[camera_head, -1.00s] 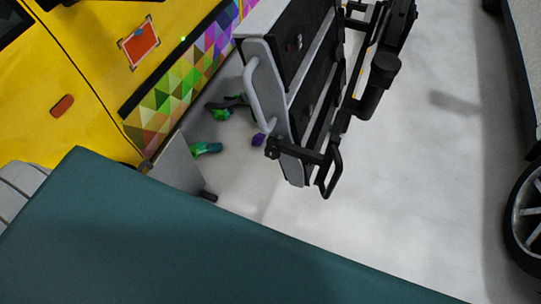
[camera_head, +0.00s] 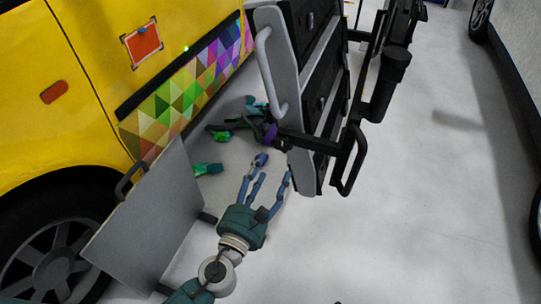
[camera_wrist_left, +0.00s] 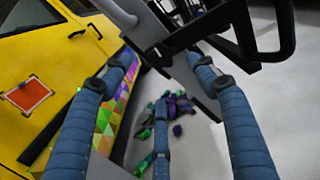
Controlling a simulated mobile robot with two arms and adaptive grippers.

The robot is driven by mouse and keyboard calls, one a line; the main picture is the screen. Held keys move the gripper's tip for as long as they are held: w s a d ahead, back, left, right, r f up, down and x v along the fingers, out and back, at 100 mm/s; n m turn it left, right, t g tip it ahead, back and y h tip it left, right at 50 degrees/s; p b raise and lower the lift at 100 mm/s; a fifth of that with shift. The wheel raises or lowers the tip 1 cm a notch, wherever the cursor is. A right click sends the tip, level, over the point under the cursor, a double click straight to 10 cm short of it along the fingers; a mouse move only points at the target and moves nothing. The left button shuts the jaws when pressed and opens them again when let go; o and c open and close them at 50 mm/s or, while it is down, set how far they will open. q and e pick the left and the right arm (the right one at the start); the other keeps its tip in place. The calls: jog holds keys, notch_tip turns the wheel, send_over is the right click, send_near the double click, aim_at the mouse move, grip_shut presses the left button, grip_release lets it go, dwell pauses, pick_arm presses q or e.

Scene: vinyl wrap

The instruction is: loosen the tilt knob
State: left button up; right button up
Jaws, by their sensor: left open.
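My left gripper (camera_head: 272,172) comes up from the bottom in the head view, its blue fingers spread and empty. They point at the lower end of a tall grey and black panelled unit (camera_head: 318,100) with a black frame. The fingertips are close to its lower left corner; I cannot tell whether they touch. In the left wrist view the open left gripper (camera_wrist_left: 160,75) faces the black frame (camera_wrist_left: 195,32). A black cylinder (camera_head: 388,85) sits on the frame's right side. I cannot make out which part is the tilt knob. My right gripper is not in view.
A yellow vehicle (camera_head: 75,130) with a coloured triangle pattern stands at the left. A grey panel with a handle (camera_head: 145,225) stands by its wheel. Green and purple scraps (camera_head: 207,168) lie on the floor. The pale floor (camera_head: 420,230) at the right is clear.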

aim_at(282, 146)
pick_arm(q)
jog(key=x, duration=1)
jog(key=shift+w+f, duration=0.1)
jog(key=shift+w, duration=0.05)
jog(key=c, duration=1.1)
